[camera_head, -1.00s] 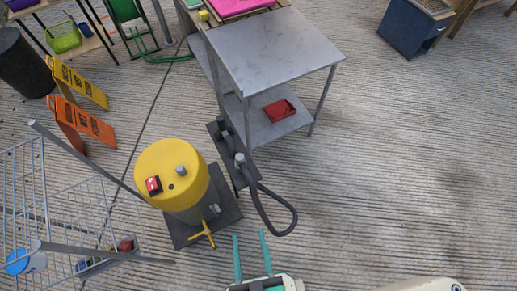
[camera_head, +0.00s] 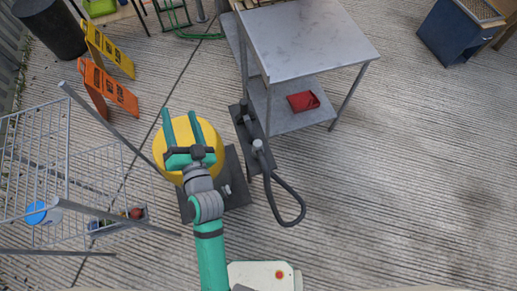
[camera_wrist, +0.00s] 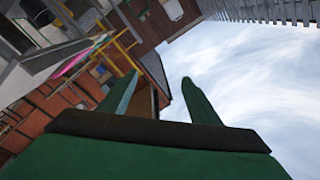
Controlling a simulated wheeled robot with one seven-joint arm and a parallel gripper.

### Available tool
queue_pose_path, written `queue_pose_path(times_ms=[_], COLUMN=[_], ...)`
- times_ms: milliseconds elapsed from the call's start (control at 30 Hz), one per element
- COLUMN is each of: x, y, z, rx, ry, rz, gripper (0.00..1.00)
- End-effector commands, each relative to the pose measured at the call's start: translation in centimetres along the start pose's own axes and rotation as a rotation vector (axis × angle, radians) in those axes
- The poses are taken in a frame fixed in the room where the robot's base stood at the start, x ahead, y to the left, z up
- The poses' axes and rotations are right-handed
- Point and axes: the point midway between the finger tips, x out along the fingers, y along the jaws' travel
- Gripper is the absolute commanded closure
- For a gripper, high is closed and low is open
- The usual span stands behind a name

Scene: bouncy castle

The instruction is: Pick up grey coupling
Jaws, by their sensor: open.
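My gripper (camera_head: 181,118) is open and empty, its two green fingers in front of the yellow-topped drum (camera_head: 212,140) in the head view. In the wrist view my fingers (camera_wrist: 160,88) stand apart with sky and buildings beyond, and no coupling shows. A grey cylindrical fitting (camera_head: 258,146) stands on the dark stand (camera_head: 247,125) right of the drum, with a black hose (camera_head: 288,197) looping from it. A second, darker upright piece (camera_head: 244,106) is on the same stand. I cannot tell which piece is the grey coupling.
A grey metal table (camera_head: 310,40) stands behind the stand, with a red tray (camera_head: 303,101) on its lower shelf. A wire cart (camera_head: 60,165) is at the left, orange (camera_head: 110,90) and yellow (camera_head: 108,50) signs behind it. The ribbed floor at right is clear.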

Motion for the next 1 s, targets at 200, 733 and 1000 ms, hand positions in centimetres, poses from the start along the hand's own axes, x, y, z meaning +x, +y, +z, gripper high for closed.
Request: queue_pose_path(times_ms=[200, 733, 1000], x=[5.9, 10.2, 8.8], y=[-6.5, -14.6, -10.2], z=[-1.2, 2.9, 6.9], rx=[0.005, -0.234, -0.442], ry=[-0.079, -0.501, -0.808], rz=[-0.199, -0.5, -0.486], gripper=[0.43, 0.43, 0.43])
